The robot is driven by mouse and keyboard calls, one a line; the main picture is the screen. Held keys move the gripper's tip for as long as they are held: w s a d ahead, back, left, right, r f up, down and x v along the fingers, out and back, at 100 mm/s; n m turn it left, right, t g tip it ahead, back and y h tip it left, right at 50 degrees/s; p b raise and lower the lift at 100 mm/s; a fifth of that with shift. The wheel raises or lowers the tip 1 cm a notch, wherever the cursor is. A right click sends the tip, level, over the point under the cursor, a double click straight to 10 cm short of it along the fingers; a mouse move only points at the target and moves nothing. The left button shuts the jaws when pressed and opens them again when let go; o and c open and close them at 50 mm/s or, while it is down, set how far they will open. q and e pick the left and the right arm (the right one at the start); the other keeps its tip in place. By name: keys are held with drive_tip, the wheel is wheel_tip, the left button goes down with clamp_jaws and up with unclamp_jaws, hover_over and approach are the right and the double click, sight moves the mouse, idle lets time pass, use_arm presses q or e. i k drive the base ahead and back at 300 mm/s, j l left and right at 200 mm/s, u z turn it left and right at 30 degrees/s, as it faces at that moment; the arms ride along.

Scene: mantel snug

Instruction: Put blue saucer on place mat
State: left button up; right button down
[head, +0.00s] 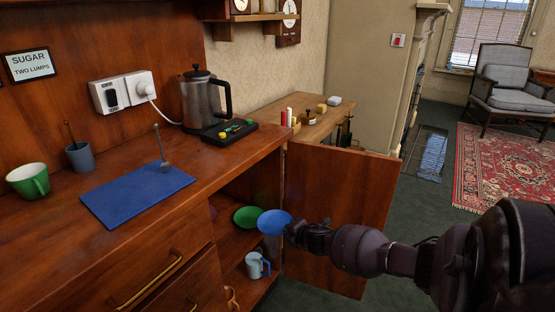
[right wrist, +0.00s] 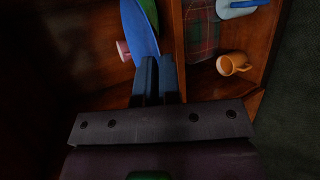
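The blue saucer (head: 273,221) is at the open cupboard below the counter, beside a green saucer (head: 246,216). My right gripper (head: 293,232) is at its right edge. In the right wrist view, the fingers (right wrist: 157,78) are close together at the rim of the blue saucer (right wrist: 138,32), shut on it; the exact contact is hard to see. The blue place mat (head: 125,198) lies flat on the counter, with a grey spoon-like utensil (head: 163,150) at its far right part. My left gripper is not in view.
The open cupboard door (head: 340,210) stands right of the cupboard. A light blue mug (head: 257,265) and an orange mug (right wrist: 233,64) are low inside. A green cup (head: 28,180), a grey-blue cup (head: 80,158) and a kettle (head: 200,100) stand on the counter.

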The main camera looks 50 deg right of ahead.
sight(133, 199)
drive_tip(key=j+z, duration=0.2)
drive_tip(key=j, duration=0.5)
drive_tip(key=j+z, duration=0.2)
drive_tip(key=j, duration=0.5)
drive_tip(key=k+j+z, duration=0.2)
drive_tip(key=j, duration=0.5)
